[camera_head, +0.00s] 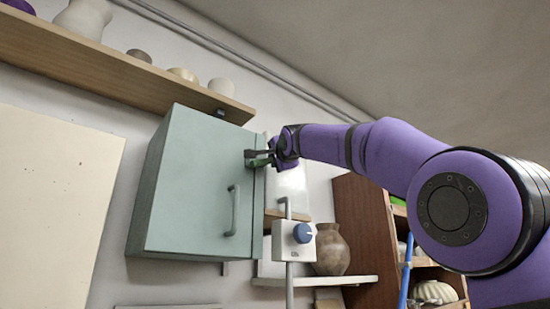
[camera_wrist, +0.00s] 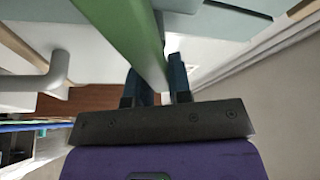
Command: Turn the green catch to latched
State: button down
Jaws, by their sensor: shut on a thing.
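The green catch (camera_head: 257,162) is on the front of a pale teal wall cabinet (camera_head: 190,190), near the upper right edge of its door. It shows as a long green bar (camera_wrist: 125,35) in the wrist view, running from the top down between my fingers. My gripper (camera_head: 268,158) reaches it from the right and is shut on it; in the wrist view the two dark fingers (camera_wrist: 158,85) stand on either side of the bar. The cabinet door looks closed, with a vertical handle (camera_head: 233,210) below the catch. The catch's far end is partly hidden.
A wooden shelf (camera_head: 110,68) with pots runs above the cabinet. A white box with a blue knob (camera_head: 303,233) is below right, beside a brown vase (camera_head: 331,250) on a small shelf. A brown shelving unit (camera_head: 362,225) stands further right, behind my arm.

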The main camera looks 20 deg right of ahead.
jog(key=m, duration=0.1)
jog(key=f+m+g, duration=0.1)
jog(key=m, duration=0.2)
jog(key=shift+w+d+f+m+g+h, duration=0.1)
jog(key=shift+d+f+m+g+h, duration=0.05)
jog(key=shift+f+m+g+h, duration=0.2)
dwell(0.4)
jog(key=c, duration=1.3)
grip_release()
jog(key=shift+r, duration=0.1)
jog(key=s, duration=1)
jog(key=shift+s+a, duration=0.4)
